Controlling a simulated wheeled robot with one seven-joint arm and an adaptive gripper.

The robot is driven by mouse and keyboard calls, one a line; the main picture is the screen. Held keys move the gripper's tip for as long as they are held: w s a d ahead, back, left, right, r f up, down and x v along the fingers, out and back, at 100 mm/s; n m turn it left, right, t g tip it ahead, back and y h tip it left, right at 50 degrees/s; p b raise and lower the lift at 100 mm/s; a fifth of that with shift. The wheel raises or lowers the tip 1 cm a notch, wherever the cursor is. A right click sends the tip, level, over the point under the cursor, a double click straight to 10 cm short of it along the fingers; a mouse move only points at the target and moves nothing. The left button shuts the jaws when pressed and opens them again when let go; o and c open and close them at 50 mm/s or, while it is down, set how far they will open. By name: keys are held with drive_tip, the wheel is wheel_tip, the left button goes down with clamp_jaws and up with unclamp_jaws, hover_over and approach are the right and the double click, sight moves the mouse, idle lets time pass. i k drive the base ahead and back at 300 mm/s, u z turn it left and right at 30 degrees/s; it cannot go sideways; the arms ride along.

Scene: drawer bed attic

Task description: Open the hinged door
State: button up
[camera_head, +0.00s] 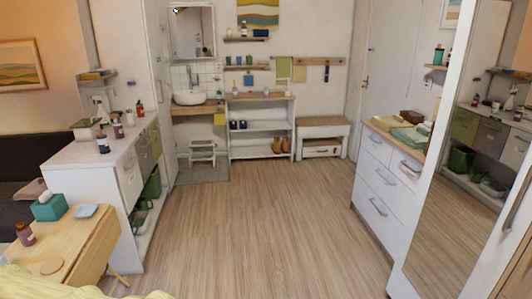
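A tall white-framed mirror door (455,215) stands at the right and reflects the room. At the right edge beside it is a panel with a long vertical handle (512,215). A plain pale door (380,75) stands at the back right and looks shut, with a small dark handle (366,81). A narrow white door panel (161,80) stands upright at the left of the washbasin nook. I cannot tell which of these is the hinged door. My gripper is not in view.
The wood floor (255,225) is clear through the middle. A white cabinet with bottles (85,175) and a small wooden table (75,240) stand at the left. A white drawer unit (378,190) stands at the right. A shoe shelf (262,113) and a bench (322,129) stand at the back.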

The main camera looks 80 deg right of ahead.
sight(471, 212)
drive_tip(key=z, duration=4.4)
